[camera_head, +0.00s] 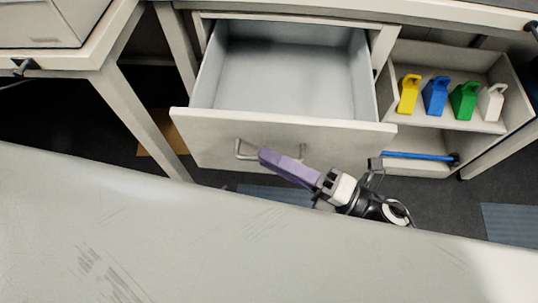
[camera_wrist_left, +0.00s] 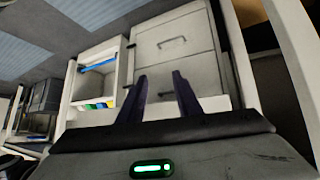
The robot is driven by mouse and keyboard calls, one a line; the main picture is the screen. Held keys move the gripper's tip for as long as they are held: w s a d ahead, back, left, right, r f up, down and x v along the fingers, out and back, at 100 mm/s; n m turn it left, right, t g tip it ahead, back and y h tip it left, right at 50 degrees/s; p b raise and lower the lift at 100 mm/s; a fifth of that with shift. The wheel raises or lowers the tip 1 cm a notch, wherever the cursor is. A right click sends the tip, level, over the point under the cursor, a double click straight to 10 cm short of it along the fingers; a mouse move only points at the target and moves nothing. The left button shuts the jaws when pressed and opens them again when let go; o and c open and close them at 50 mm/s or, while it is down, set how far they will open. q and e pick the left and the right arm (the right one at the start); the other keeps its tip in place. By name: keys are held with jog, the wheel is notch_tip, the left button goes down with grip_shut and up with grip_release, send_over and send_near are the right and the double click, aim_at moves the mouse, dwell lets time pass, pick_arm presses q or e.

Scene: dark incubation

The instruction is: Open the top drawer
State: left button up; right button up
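The top drawer (camera_head: 285,130) is pulled out in the head view, and its inside is empty. A grey bar handle (camera_head: 242,152) is on its front. My right gripper (camera_head: 270,158), with purple fingers, lies across the right part of the handle in this view. Its fingers overlap, so whether they are shut on the handle cannot be told. My left gripper (camera_wrist_left: 158,85) shows only in the left wrist view. Its two dark purple fingers are apart with nothing held between them. That view also shows grey drawer fronts (camera_wrist_left: 195,55) with handles.
An open shelf (camera_head: 450,120) right of the drawer holds yellow, blue, green and white objects, with a blue rod (camera_head: 420,156) below. A white table (camera_head: 125,85) stands at left. A large pale surface (camera_head: 200,240) fills the foreground.

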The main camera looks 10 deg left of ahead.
jog(key=v, duration=0.9)
jog(key=shift+b, duration=0.3)
